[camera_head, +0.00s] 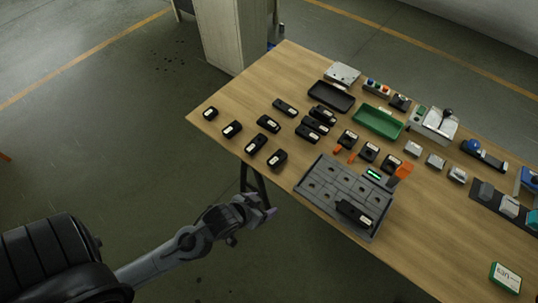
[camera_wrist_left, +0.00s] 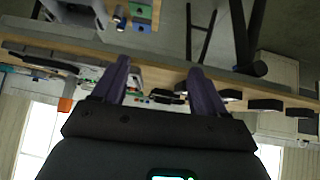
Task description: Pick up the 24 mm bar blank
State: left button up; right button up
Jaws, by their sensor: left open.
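Several black blocks with white labels lie on the wooden table, among them a front block (camera_head: 277,158), a left corner block (camera_head: 210,113) and a middle block (camera_head: 268,123). The labels are too small to read, so I cannot tell which one is the 24 mm bar blank. My left gripper (camera_head: 262,206) is open and empty, off the table's front edge and apart from the blocks. In the left wrist view its two fingers (camera_wrist_left: 161,88) are spread with nothing between them. The table and dark block shapes show beyond them. My right gripper is not in view.
A grey slotted plate (camera_head: 325,184) carries a black block (camera_head: 354,213) near the front edge. A black tray (camera_head: 331,97) and a green tray (camera_head: 378,121) stand behind. An orange upright piece (camera_head: 400,173) rises beside the plate. The table's left back area is clear.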

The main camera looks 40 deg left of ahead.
pick_arm(q)
jog(key=w+a+t+p, duration=0.2)
jog(key=w, duration=0.1)
jog(key=t+p, duration=0.3)
send_near(276, 159)
jog(key=shift+m, duration=0.4)
jog(key=shift+b+x, duration=0.45)
jog(key=shift+x, duration=1.8)
jog(key=shift+b+x, duration=0.6)
jog(key=shift+x, duration=1.8)
jog(key=shift+c, duration=0.4)
grip_shut()
jog(key=shift+r, duration=0.1)
